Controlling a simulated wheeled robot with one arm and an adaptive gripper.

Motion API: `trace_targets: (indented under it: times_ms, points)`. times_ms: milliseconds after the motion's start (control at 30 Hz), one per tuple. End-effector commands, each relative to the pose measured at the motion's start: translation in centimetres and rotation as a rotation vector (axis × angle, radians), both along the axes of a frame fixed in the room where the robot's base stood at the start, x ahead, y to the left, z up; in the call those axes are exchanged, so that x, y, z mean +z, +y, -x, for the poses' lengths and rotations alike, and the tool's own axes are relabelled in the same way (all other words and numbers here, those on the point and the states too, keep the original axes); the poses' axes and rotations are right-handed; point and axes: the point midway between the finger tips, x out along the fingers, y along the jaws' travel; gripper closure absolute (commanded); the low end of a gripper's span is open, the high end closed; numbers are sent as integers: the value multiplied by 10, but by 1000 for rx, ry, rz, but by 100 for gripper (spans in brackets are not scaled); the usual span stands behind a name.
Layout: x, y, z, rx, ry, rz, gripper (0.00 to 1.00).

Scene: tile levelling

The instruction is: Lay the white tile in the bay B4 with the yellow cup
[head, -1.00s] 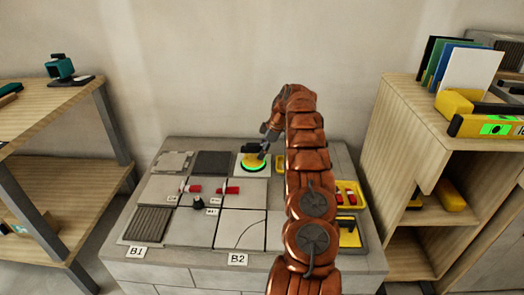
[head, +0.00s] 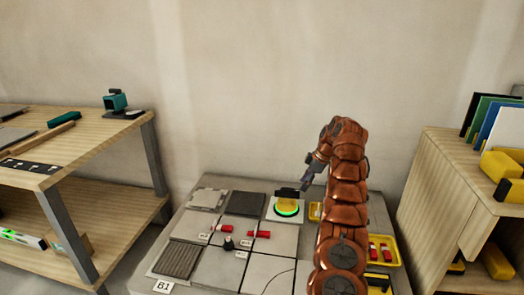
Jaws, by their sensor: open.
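The yellow cup (head: 287,204) has a dark handle on top and a bright green ring at its base. It stands on the white tile (head: 274,214), which lies flat in the back row of the tile grid, right of a dark grey tile (head: 246,203). My gripper (head: 307,184) is open, just up and right of the cup's handle, and looks empty. A small gap seems to part them. The bay's label is not readable here. My arm hides part of the grid's right side.
Red clips (head: 258,234) and a dark knob (head: 229,244) sit along the tile joints. A yellow tray (head: 394,254) with red pieces lies right of my arm. Wooden shelves stand left (head: 90,150) and right (head: 440,150); the right one holds upright coloured panels (head: 485,118).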

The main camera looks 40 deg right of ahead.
Motion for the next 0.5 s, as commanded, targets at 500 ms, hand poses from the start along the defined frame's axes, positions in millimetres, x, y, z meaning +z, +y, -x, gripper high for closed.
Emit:
trace_targets:
  times_ms: [500]
  points:
    - [43,34,-20,-48,46,-20,49]
